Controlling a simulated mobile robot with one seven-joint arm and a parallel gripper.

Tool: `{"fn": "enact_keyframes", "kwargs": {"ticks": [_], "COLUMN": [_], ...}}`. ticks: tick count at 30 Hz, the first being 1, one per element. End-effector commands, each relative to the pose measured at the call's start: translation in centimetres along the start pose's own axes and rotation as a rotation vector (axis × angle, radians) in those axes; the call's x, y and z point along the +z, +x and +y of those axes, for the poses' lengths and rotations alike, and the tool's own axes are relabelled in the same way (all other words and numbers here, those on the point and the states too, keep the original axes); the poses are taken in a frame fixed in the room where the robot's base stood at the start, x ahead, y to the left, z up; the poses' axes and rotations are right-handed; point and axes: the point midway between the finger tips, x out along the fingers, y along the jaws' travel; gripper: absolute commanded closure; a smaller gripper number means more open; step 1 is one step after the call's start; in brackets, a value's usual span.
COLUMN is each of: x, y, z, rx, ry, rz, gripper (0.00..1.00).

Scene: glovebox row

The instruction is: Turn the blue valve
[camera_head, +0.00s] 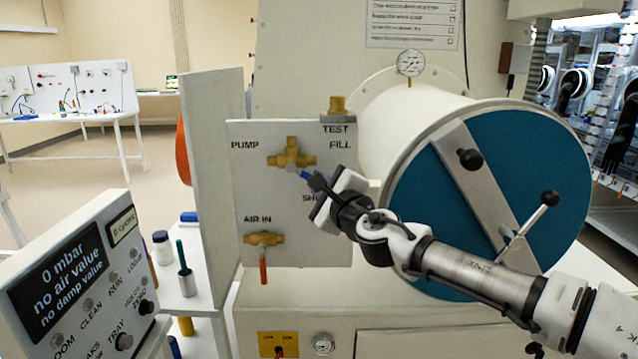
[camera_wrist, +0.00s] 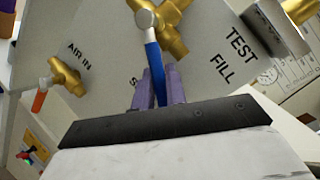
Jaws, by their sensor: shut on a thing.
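The blue valve handle (camera_head: 305,174) sits on a brass three-way fitting (camera_head: 291,153) on the grey panel, between the PUMP, TEST FILL and partly hidden lower labels. In the head view the handle points down and to the right from the fitting. My gripper (camera_head: 316,182) reaches it from the lower right and is shut on the handle's outer part. In the wrist view the purple fingers (camera_wrist: 154,88) stand on both sides of the blue handle (camera_wrist: 153,60), whose silver hub shows above. The gripper body hides the panel's lower label in the head view.
A second brass valve (camera_head: 263,239) with a red handle sits below, at AIR IN. A large white cylinder with a teal door (camera_head: 500,180) stands at right. A control box (camera_head: 80,275) reading "0 mbar" stands front left. A white upright board (camera_head: 210,170) borders the panel.

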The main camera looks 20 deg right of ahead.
Motion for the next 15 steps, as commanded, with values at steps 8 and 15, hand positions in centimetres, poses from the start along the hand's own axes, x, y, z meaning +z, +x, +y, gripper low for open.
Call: {"fn": "enact_keyframes", "kwargs": {"ticks": [8, 15], "x": [0.15, 0.13], "y": [0.03, 0.03], "z": [-0.06, -0.08], "rx": [0.0, -0.001], "ry": [-0.003, -0.002], "rz": [-0.003, -0.002], "gripper": [1.0, 0.65]}}
